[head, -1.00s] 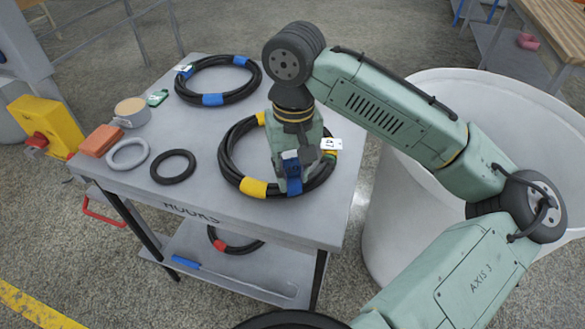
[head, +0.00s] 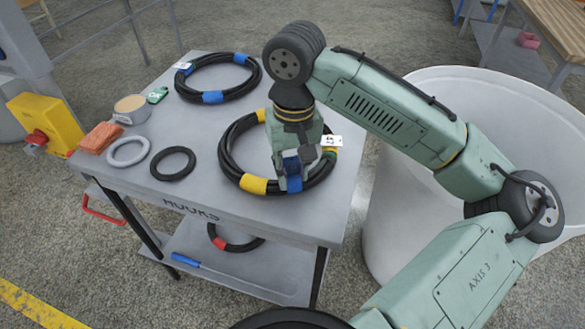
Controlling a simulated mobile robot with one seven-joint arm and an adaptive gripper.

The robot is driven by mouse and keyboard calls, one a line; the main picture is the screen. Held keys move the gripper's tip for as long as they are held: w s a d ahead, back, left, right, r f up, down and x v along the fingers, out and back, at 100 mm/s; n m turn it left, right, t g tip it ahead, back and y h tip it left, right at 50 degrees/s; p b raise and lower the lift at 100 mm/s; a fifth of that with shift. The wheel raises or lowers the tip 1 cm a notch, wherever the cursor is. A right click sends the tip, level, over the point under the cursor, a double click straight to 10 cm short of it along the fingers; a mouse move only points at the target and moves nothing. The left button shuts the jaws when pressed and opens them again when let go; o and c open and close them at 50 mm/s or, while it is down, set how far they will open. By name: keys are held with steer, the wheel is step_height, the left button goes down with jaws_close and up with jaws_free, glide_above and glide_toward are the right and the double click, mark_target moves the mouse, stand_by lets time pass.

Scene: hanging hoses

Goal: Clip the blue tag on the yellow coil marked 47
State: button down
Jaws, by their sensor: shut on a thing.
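The black hose coil with yellow bands (head: 253,185) lies on the grey cart top. A white number label (head: 331,141) stands at its right side; its digits are not clear now. A green band shows just below the label. My gripper (head: 291,182) points down over the near right part of this coil. It is shut on the blue tag (head: 295,184), which shows at the fingertips, at the coil's near edge. The fingers hide part of the tag, and I cannot tell whether it is around the hose or only against it.
A coil with blue bands (head: 213,97) lies behind. A small black ring (head: 173,164), grey ring (head: 128,151), orange block (head: 101,138), tape roll (head: 132,108) and green tag (head: 157,95) lie left. A big white bin (head: 400,215) stands right of the cart.

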mark_target(290, 175)
steer(key=c, duration=2.4)
jaws_free()
steer(key=shift+s+a+f+b, duration=0.1)
steer(key=shift+s+f+b, duration=0.25)
steer(key=shift+f, duration=0.3)
steer(key=shift+s+f+b, duration=0.15)
steer(key=shift+f+b, duration=0.25)
steer(key=shift+f, duration=0.25)
steer(key=c, duration=1.1)
jaws_free()
steer(key=shift+w+a+f, duration=0.2)
steer(key=shift+w+f, duration=0.1)
steer(key=shift+w, duration=0.1)
steer(key=shift+d+r, duration=0.15)
steer(key=shift+r, duration=0.15)
steer(key=shift+w, duration=0.1)
